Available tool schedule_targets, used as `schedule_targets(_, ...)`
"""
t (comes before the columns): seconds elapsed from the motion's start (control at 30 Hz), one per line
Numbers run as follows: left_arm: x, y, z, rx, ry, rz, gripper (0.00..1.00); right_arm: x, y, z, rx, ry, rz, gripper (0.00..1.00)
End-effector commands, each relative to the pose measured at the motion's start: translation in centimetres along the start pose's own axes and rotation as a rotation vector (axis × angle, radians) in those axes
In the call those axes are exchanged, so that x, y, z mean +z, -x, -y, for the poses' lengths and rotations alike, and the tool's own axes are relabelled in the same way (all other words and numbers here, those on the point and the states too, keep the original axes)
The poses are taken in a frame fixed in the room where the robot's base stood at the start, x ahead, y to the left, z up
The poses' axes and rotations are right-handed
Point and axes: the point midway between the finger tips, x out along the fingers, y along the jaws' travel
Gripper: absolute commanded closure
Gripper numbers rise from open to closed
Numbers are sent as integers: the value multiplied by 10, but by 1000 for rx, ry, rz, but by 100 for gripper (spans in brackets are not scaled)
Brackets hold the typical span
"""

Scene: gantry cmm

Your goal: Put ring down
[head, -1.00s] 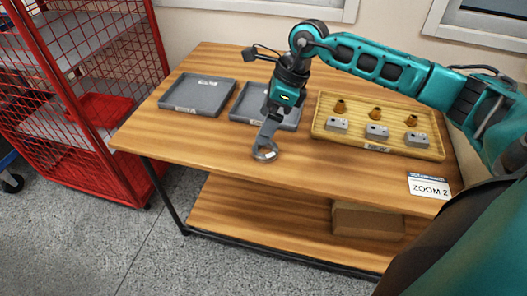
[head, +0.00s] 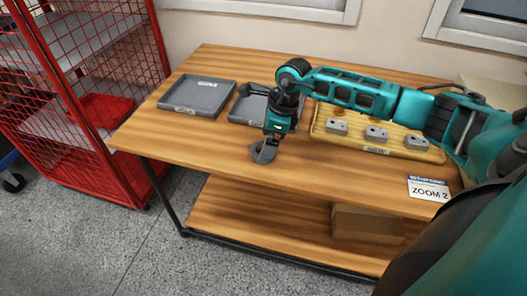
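My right arm comes in from the right over the wooden table, its gripper (head: 266,146) pointing down near the table's front edge. A grey shape at its fingertips looks like the ring (head: 261,153), seen partly and overlapped by the fingers. I cannot tell whether the ring touches the table or whether the fingers are closed on it. My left gripper is not in view.
A grey tray (head: 196,96) lies at the back left; a second grey tray (head: 245,113) is partly behind my gripper. A yellow tray (head: 432,153) holds grey blocks (head: 376,133). A red mesh cart (head: 118,160) stands left. The front left tabletop is clear.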

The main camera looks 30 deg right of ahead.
Motion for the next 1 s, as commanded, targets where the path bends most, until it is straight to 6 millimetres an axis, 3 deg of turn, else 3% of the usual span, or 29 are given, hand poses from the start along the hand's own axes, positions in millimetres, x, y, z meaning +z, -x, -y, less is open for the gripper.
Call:
schedule_targets(0.17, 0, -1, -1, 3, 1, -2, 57, -1, -23, 0, 2, 0, 1, 0)
schedule_targets(0.43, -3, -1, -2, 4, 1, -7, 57, -1, -26, 1, 0, 1, 0, 0)
schedule_targets(1.0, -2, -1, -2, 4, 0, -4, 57, 0, -25, 1, 0, 0, 1, 54)
